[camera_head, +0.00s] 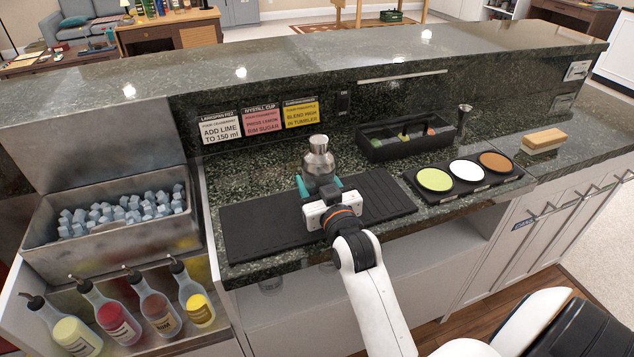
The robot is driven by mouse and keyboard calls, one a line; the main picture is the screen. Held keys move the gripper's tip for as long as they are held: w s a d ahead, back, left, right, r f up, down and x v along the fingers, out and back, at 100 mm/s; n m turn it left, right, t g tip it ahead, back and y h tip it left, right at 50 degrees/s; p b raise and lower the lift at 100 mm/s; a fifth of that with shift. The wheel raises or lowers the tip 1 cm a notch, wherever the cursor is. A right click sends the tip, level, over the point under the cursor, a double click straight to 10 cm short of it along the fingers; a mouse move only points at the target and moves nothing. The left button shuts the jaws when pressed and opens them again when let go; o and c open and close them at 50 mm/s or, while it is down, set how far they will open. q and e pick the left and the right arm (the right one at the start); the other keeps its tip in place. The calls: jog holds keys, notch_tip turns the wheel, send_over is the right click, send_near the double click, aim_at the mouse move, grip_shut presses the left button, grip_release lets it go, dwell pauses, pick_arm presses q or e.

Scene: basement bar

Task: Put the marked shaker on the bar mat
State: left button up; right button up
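A silver metal shaker (319,160) stands upright over the far edge of the black bar mat (260,228), near the middle of the counter. My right gripper (320,185) comes in from the lower right over the mat. Its teal fingers are on the left and right of the shaker's lower body, very close to it. I cannot tell whether they press on it. The shaker's base is hidden by the gripper, so I cannot tell whether it touches the mat. No mark shows on the shaker's visible side. My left gripper is not in view.
A steel ice bin (110,245) and several bottles (115,320) are at the left. A black caddy (375,148), a jigger (463,117), a tray of three coloured discs (467,171) and a wooden block (544,138) stand right. Three recipe cards (261,120) hang behind.

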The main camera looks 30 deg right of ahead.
jog(key=o, duration=1.2)
jog(key=shift+f, duration=0.1)
jog(key=shift+c, duration=0.2)
jog(key=b+v, duration=0.1)
jog(key=v, duration=1.1)
